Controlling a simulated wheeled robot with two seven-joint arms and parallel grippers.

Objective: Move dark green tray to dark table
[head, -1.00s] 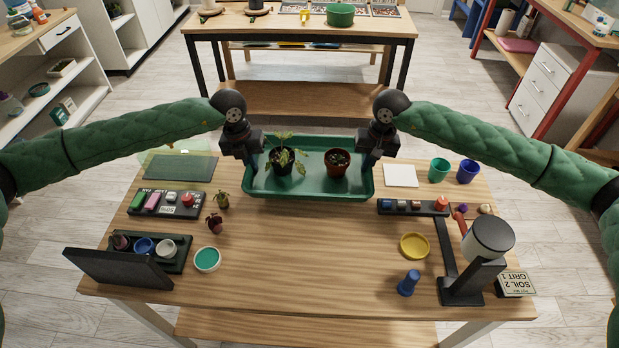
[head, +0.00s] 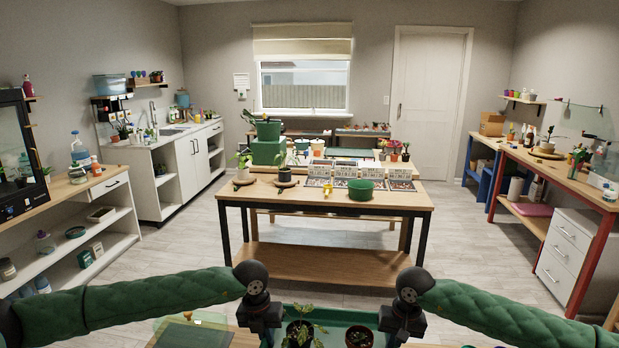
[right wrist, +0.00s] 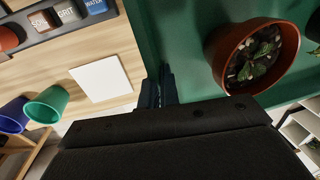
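The dark green tray (head: 340,313) is at the bottom of the head view, cut off by the lower edge. It carries a leafy plant in a dark pot (head: 299,331) and a small plant in a terracotta pot (head: 359,338). My left gripper (head: 267,341) is at its left end and my right gripper (head: 392,339) at its right end. In the right wrist view my right fingers (right wrist: 158,88) are closed together on the tray's rim (right wrist: 141,30). Whether the tray is lifted is unclear. A dark-topped table (head: 312,133) stands far back under the window, partly hidden.
A wooden table with black legs (head: 330,205) stands ahead, holding a green pot (head: 360,190), plants and seed trays. Shelves (head: 75,230) stand left, a red-legged bench (head: 580,185) right. Open floor (head: 180,235) lies between. A white card (right wrist: 101,79) lies beside the tray.

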